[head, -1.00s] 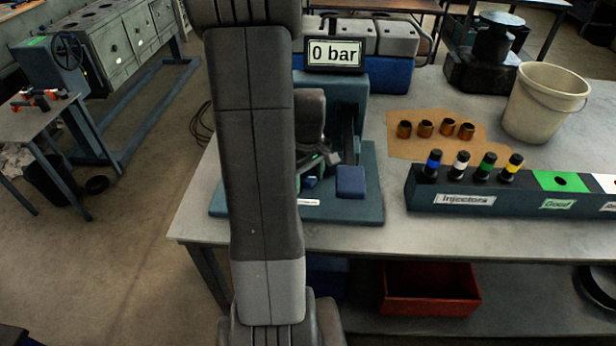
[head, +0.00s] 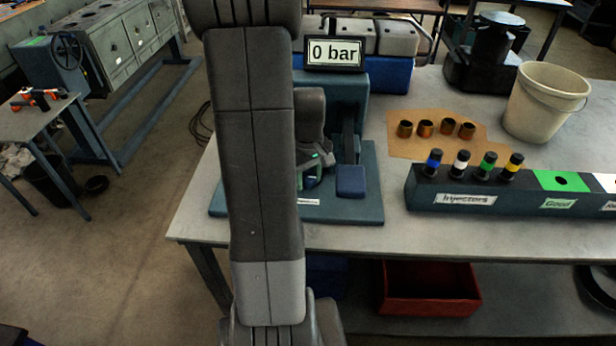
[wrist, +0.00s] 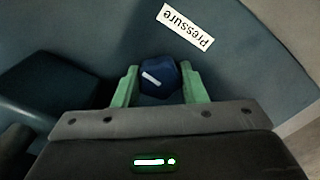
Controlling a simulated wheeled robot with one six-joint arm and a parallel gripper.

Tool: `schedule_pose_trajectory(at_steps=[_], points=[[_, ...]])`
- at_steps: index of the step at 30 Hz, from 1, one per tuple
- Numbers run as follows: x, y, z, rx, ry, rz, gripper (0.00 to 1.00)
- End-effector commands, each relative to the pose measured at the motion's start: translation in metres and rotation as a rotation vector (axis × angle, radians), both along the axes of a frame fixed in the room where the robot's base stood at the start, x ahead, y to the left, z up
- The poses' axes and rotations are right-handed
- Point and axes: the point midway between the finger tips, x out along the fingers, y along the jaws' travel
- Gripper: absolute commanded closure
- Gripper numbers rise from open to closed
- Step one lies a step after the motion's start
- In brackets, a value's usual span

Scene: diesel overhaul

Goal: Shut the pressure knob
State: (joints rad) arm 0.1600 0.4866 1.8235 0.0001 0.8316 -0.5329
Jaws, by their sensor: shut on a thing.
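The pressure knob (wrist: 158,77) is dark blue with a white pointer mark. In the wrist view it sits between the two green fingers of my gripper (wrist: 158,86), which are shut on its sides. A white "Pressure" label (wrist: 186,27) lies beside it on the blue-grey base. In the head view my gripper (head: 310,174) is low over the test stand (head: 365,205), partly behind my arm, and the knob is hidden there. The display (head: 334,53) on the stand reads "0 bar".
A blue block (head: 351,181) stands close to the right of my gripper. Farther right are the injector rack (head: 430,196), several copper-coloured sleeves on a brown mat (head: 402,149), and a white bucket (head: 541,105). The bench's front strip (head: 350,236) is clear.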

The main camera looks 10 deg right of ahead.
Motion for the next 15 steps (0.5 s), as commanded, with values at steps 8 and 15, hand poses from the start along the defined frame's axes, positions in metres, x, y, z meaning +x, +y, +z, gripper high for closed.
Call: schedule_pose_trajectory(at_steps=[8, 15], points=[[0.0003, -0.0001, 0.0004, -0.001, 0.0, 0.001, 0.4], [0.0005, -0.0001, 0.0028, -0.001, -0.001, 0.002, 0.4]])
